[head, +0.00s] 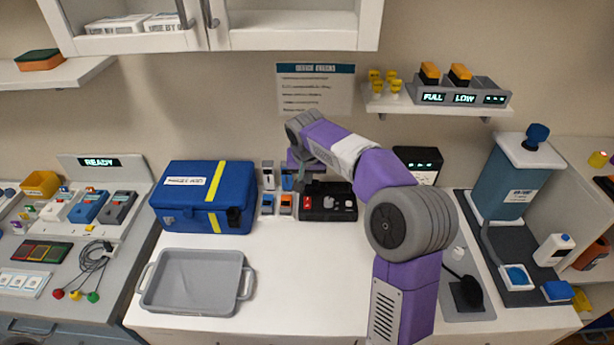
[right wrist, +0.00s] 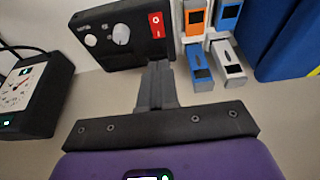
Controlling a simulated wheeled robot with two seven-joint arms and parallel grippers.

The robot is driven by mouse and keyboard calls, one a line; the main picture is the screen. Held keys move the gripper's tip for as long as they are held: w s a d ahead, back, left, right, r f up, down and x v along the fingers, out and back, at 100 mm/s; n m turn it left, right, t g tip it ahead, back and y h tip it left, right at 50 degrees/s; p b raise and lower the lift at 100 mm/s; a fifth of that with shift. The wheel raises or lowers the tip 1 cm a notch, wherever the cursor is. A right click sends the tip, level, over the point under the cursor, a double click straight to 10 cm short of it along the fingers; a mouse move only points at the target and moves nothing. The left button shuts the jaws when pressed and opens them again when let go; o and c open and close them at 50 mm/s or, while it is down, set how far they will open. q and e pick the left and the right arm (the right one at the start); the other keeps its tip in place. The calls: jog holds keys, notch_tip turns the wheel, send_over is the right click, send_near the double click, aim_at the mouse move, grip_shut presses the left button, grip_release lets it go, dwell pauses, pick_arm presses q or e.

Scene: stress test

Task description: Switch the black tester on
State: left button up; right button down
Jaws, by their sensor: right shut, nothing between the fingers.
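The black tester (head: 340,205) lies on the white worktop near its back, right of the blue case. Its red rocker switch (right wrist: 156,25) shows in the right wrist view, beside a grey knob (right wrist: 121,34) and a round white part. My right gripper (head: 307,180) is over the switch end of the tester. In the right wrist view its shut, empty fingers (right wrist: 157,68) point at the tester's edge, close to the red switch. I cannot tell whether they touch it. My arm and hand hide part of the area behind the tester. My left gripper is not in view.
Small orange and blue devices (right wrist: 196,45) stand close beside the tester's switch end. The blue case (head: 190,190) stands left of them, with a grey tray (head: 195,285) in front. A black meter (right wrist: 35,90) is on the tester's other side. The front middle worktop is clear.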

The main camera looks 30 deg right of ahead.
aim_at(308, 198)
jog(key=x, duration=0.3)
jog(key=b+x, duration=0.1)
jog(key=x, duration=0.2)
jog(key=b+x, duration=0.1)
jog(key=x, duration=0.2)
jog(key=shift+s+a+f, duration=0.2)
jog(key=shift+s+f, duration=0.05)
jog(key=shift+f, duration=0.2)
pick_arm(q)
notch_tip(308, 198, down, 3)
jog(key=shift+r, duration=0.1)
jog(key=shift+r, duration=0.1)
